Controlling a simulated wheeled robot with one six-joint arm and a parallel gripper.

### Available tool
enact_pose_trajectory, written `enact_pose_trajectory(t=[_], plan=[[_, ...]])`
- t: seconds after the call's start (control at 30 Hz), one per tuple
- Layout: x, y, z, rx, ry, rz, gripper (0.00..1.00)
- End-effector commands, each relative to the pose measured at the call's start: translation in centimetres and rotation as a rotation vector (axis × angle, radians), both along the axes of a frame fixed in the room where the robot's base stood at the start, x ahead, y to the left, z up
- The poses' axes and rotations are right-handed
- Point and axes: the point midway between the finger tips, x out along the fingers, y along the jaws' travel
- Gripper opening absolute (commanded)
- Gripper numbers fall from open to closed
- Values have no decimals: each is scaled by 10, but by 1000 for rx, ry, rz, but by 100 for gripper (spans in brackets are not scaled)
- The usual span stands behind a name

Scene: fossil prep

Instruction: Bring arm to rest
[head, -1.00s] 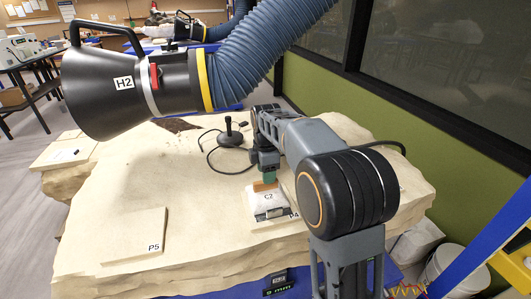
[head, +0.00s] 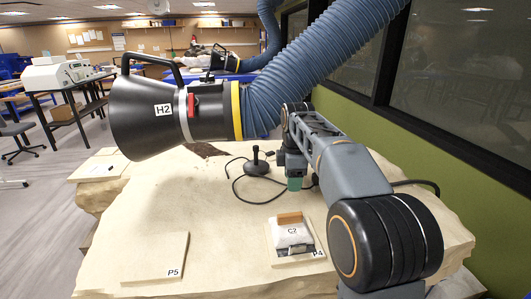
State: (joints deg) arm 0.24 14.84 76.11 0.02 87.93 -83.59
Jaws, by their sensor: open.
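My gripper (head: 294,183) hangs pointing down above the pale rock slab (head: 220,225), its greenish fingertips showing. It is open and empty. It is apart from the white packet marked C2 (head: 291,236), which sits in front of it on the pad marked P4 (head: 318,253). The packet has a brown-orange block (head: 289,218) along its back edge. My arm runs from the lower right up to an elbow and down to the gripper.
A black hood marked H2 (head: 150,115) on a blue hose (head: 300,70) hangs close on the left. An empty pad marked P5 (head: 155,256) is at front left. A green wall is at right.

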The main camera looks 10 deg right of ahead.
Motion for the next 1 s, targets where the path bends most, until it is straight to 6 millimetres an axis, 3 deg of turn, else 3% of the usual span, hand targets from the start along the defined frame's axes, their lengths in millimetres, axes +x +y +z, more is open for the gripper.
enact_pose_trajectory(t=[0.07, 0.17, 0.27, 0.4, 0.5, 0.6, 0.73, 0.83, 1.0], plan=[[5, 0, -9, 4, -21, -144, 51], [-2, 0, -38, 13, -26, -412, 51], [-31, 0, -57, 38, -65, -729, 51], [-88, 0, -77, 104, -134, -1120, 51], [-130, -1, -91, 158, -174, -1314, 51], [-165, 0, -103, 203, -206, -1420, 51], [-196, 0, -111, 235, -236, -1442, 51], [-210, 0, -111, 251, -254, -1437, 51], [-213, 1, -102, 280, -287, -1434, 51]])
